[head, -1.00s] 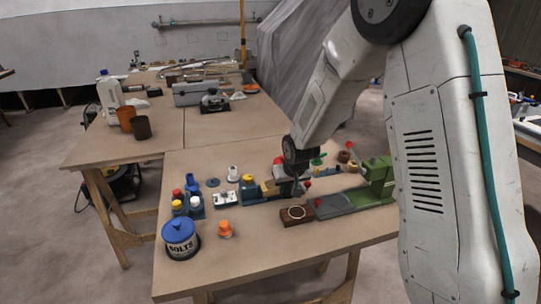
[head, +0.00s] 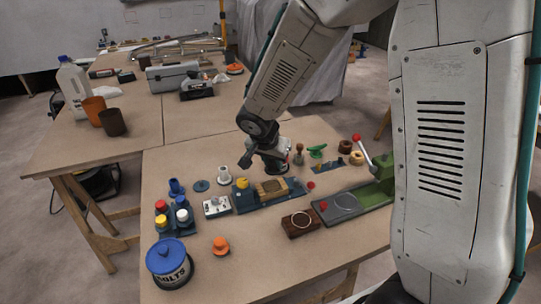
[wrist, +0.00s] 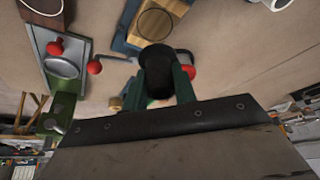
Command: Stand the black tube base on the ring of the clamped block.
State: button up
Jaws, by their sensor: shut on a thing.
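My gripper (head: 275,164) is above the far side of the clamped block in the head view. In the wrist view its green fingers (wrist: 184,88) are shut on the black tube base (wrist: 157,68), which shows its round, dark open end. The wooden clamped block (head: 271,188) sits in a blue clamp (head: 248,201) on the table. Its dark ring shows on top of the block in the wrist view (wrist: 154,24). The tube is apart from the ring in the picture, off to one side of it. Its lower end is hard to see in the head view.
A dark brown block with a pale ring (head: 300,223) stands in front. A green press with a grey plate (head: 347,205) and red-knobbed lever (head: 357,139) is at right. A bolts tin (head: 168,265), orange piece (head: 220,246) and white cup (head: 224,174) are at left.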

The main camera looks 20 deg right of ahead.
aim_at(270, 170)
jog(key=shift+a+f, duration=0.2)
jog(key=shift+f, duration=2.4)
jog(key=shift+f, duration=0.6)
jog(key=o, duration=0.7)
jog(key=shift+o, duration=0.2)
jog(key=v, duration=1.1)
jog(key=shift+d, duration=0.1)
